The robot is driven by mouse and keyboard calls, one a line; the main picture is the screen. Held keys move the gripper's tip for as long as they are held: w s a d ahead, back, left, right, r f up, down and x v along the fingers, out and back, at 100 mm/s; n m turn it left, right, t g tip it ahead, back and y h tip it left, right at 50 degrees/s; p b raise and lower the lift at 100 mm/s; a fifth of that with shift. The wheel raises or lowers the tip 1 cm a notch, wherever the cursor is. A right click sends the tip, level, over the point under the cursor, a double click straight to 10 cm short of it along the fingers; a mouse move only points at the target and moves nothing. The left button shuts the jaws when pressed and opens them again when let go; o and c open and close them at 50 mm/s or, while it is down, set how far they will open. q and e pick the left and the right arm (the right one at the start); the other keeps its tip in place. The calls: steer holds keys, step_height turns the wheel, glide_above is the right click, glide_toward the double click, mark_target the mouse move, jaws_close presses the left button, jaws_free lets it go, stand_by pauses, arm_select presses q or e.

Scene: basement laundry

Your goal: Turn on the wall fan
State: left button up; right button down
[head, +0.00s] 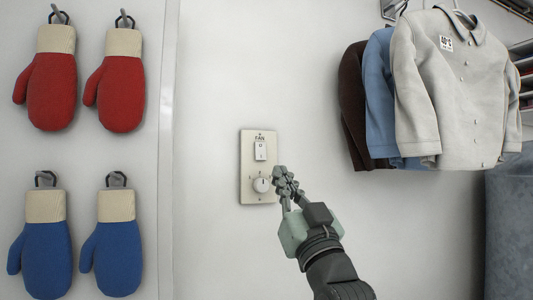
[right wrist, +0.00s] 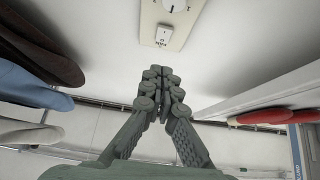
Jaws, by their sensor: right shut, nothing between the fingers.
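A cream wall plate (head: 246,170) marked FAN is fixed to the white wall in the middle of the head view. It carries a white rocker switch (head: 260,151) above a round white knob (head: 262,185). My right gripper (head: 280,180) is shut and empty, its fingertips just right of the knob; I cannot tell whether they touch it. In the right wrist view the fingertips (right wrist: 161,74) point towards the plate (right wrist: 148,22), with the switch (right wrist: 164,36) and part of the knob (right wrist: 174,5) at the top. My left gripper is out of view. No fan shows.
Red mittens (head: 52,92) and blue mittens (head: 45,258) hang on hooks at the left. Jackets (head: 440,90) hang at the upper right, with a grey-blue surface (head: 510,230) below them. The wall around the plate is clear.

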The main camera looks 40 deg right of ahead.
mark_target(261, 157)
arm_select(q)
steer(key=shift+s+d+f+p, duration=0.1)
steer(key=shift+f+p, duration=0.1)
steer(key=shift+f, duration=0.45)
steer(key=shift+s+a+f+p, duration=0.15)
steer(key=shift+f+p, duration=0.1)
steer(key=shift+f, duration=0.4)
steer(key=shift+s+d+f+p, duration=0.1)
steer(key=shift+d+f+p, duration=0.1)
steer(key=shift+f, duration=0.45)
arm_select(e)
steer(key=shift+w+d+r, duration=0.3)
steer(key=shift+w+r, duration=0.15)
steer(key=shift+w, duration=0.9)
steer(key=shift+w+d+r, duration=0.35)
steer(key=shift+w+r, duration=0.15)
steer(key=shift+w, duration=0.85)
steer(key=shift+w+d+r, duration=0.3)
steer(key=shift+w+r, duration=0.15)
steer(key=shift+w, duration=0.9)
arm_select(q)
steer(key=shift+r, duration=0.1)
